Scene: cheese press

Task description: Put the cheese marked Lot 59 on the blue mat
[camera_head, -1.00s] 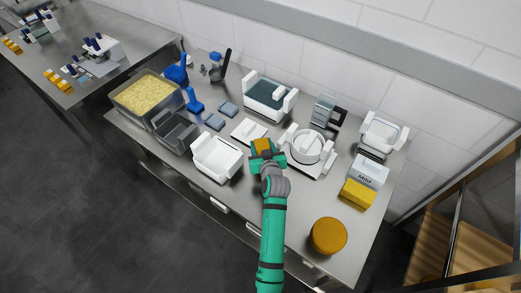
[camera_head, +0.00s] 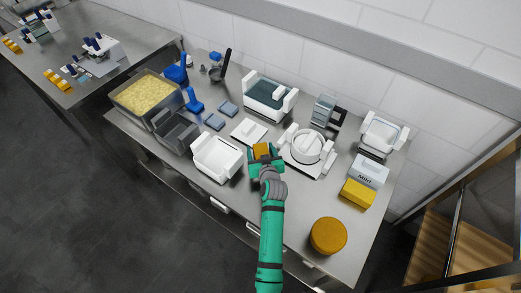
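A small orange-yellow block (camera_head: 262,150), seemingly a cheese, sits between the fingers of my green gripper (camera_head: 264,156). The gripper appears shut on it, above the front middle of the steel table. No lot mark can be read on the block. Two small blue-grey pads, one nearer the back (camera_head: 228,108) and one nearer the front (camera_head: 214,121), lie left of the gripper. I cannot tell whether either is the blue mat. What is beneath the gripper is hidden.
A white open box (camera_head: 216,158) stands close left of the gripper, and a white round press (camera_head: 307,147) close right. A white flat plate (camera_head: 249,131) lies behind. A large orange cheese wheel (camera_head: 328,235) stands front right. Bare steel lies between wheel and gripper.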

